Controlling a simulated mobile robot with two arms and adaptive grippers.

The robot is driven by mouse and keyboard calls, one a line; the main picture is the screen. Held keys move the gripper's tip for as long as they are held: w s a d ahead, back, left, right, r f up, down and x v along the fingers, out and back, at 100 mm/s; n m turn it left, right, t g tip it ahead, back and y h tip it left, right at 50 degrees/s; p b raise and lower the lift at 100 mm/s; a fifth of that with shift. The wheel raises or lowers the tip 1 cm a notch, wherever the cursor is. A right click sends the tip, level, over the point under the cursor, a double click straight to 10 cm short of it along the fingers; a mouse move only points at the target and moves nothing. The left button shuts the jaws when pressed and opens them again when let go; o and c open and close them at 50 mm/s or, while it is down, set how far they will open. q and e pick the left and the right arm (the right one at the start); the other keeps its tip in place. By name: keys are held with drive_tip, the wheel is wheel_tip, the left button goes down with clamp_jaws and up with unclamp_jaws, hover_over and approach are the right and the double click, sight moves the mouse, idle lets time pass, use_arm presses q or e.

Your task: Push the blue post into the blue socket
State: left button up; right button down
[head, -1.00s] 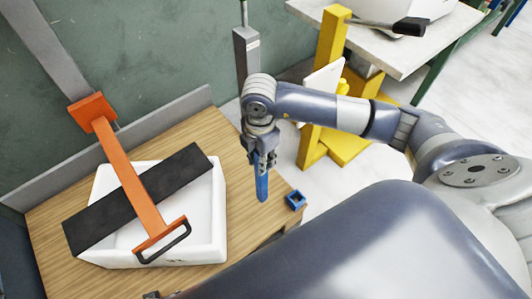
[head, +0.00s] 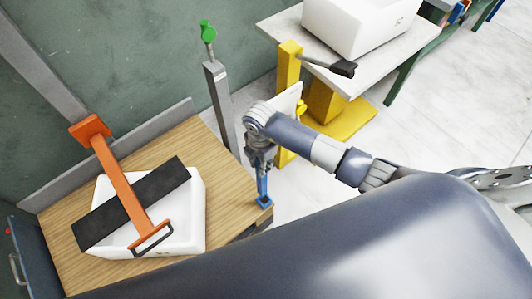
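The blue post (head: 263,186) hangs upright below my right gripper (head: 261,166), which is shut on its upper part. The post's lower end meets the blue socket (head: 265,203) at the right corner of the wooden table. I cannot tell how deep the post sits inside it. The gripper's fingers hide the top of the post. My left gripper is not in view.
A grey post (head: 222,105) and a yellow press (head: 290,70) stand behind.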

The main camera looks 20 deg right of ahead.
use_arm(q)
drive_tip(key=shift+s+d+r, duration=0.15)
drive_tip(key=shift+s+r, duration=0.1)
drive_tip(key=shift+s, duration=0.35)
use_arm(e)
drive_tip(key=shift+s+d+r, duration=0.1)
drive_tip(key=shift+s+d, duration=0.1)
drive_tip(key=shift+s, duration=0.05)
drive_tip(key=b, duration=0.4)
hover_over(262, 183)
drive_tip(key=w, duration=0.1)
wheel_tip(262, 183, down, 6)
drive_tip(key=r, duration=0.1)
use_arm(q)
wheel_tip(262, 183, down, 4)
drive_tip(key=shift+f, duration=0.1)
use_arm(e)
drive_tip(key=shift+w+d+f, duration=0.2)
drive_tip(key=shift+d+f, duration=0.2)
drive_tip(key=shift+d, duration=0.05)
use_arm(q)
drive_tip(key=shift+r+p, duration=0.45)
drive_tip(key=shift+p, duration=0.1)
